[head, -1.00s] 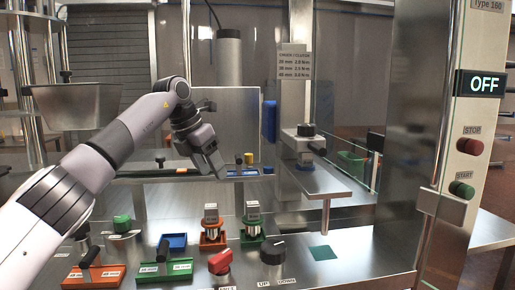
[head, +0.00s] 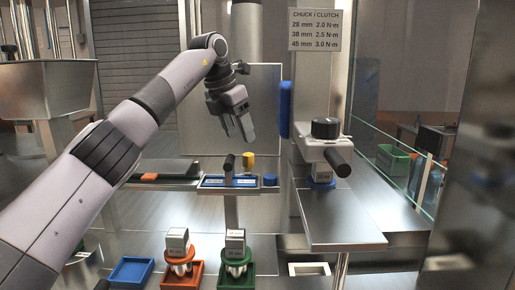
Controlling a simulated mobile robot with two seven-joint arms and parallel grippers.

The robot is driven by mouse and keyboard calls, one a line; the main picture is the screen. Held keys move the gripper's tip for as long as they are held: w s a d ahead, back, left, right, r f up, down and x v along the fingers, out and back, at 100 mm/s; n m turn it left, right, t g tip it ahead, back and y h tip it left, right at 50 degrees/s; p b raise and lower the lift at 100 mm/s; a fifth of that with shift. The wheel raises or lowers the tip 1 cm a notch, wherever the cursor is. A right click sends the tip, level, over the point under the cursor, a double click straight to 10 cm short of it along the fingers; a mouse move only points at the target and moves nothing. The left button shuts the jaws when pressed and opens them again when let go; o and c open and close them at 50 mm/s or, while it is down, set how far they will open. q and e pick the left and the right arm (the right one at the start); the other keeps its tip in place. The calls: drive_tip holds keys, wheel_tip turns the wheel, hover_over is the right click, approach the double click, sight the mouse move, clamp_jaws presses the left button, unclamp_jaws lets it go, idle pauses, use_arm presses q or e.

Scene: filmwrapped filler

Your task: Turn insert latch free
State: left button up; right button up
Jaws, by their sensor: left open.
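A steel head with a black knob (head: 325,128) on top stands on the column at the right of centre. A dark cylindrical lever (head: 339,162) sticks out from its front right; it looks like the latch. A blue-and-grey insert (head: 321,173) sits under the head, partly hidden by it. My left gripper (head: 240,133) is open and empty, pointing down in front of the grey panel. It is to the left of the head and apart from it. My right gripper is not in view.
A steel shelf (head: 340,222) extends below the head. A blue pad (head: 285,110) is on the column's left side.

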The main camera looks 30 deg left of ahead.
sight(247, 154)
use_arm(q)
drive_tip(key=shift+x, duration=3.4)
drive_tip(key=c, duration=1.1)
